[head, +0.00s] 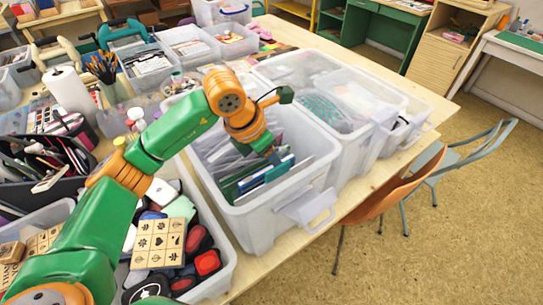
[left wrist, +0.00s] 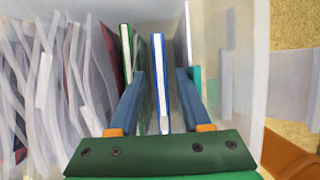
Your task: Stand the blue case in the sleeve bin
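The blue case (left wrist: 161,85) stands upright, its pale edge towards the camera, in the clear sleeve bin (head: 262,215). In the head view the blue case (head: 280,168) shows near the bin's front end, partly hidden by my gripper. My left gripper (head: 274,156) reaches down into the bin. In the left wrist view its two blue fingers (left wrist: 160,76) are apart, one on each side of the blue case, with a visible gap at the left finger. Contact at the right finger is hard to tell. My right gripper is not in view.
Green cases (left wrist: 127,50) stand left of the blue case, and several clear sleeves (left wrist: 45,85) fill the bin further left. Lidded clear bins (head: 335,95) stand to the right. A bin of stamps and inkpads (head: 207,262) is at the front left. A chair (head: 385,195) stands beyond the table edge.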

